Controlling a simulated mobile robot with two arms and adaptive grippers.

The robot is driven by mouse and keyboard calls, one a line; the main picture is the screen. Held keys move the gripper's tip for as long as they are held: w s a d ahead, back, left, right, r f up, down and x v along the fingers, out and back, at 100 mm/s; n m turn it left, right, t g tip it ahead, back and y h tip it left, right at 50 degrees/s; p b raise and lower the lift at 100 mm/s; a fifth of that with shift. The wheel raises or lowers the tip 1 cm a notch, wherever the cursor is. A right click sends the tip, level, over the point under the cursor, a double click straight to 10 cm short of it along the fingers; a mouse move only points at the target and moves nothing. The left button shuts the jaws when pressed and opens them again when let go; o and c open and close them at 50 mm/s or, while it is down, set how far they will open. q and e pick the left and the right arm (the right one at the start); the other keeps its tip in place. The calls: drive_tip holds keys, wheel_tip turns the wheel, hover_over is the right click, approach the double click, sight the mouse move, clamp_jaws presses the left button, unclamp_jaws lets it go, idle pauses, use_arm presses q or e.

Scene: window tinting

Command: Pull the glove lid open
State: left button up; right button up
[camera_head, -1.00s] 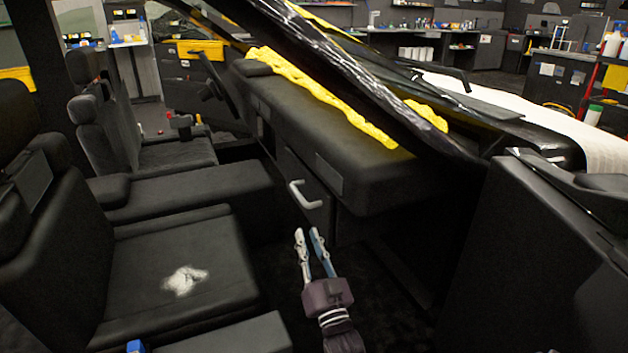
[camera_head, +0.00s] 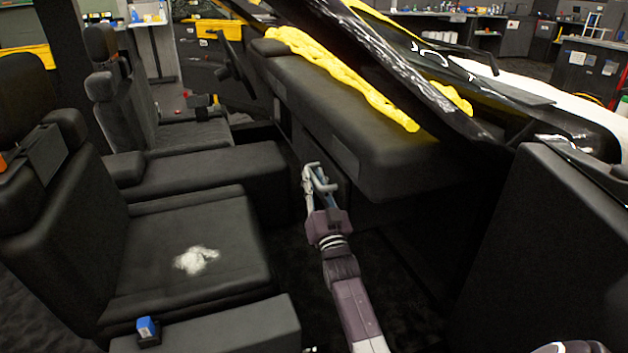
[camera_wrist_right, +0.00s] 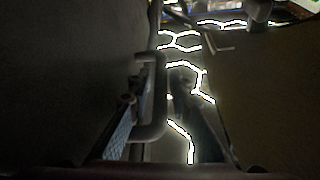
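The glove lid (camera_head: 300,150) is a dark panel in the front of the dashboard and looks closed. In the right wrist view the two fingers of my right gripper (camera_wrist_right: 162,120) are apart. The handle's bar lies between them, and a bright gap shows between the bar and the right finger. Firm contact cannot be seen.
The black dashboard (camera_head: 345,110) with yellow cloth (camera_head: 345,75) on top overhangs the arm. The seat (camera_head: 180,240) with a white patch is to the left. A small blue object (camera_head: 147,328) is at lower left. An open door panel (camera_head: 560,250) stands at right.

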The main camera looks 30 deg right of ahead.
drive_tip(key=shift+w, duration=0.1)
clamp_jaws()
idle(0.4)
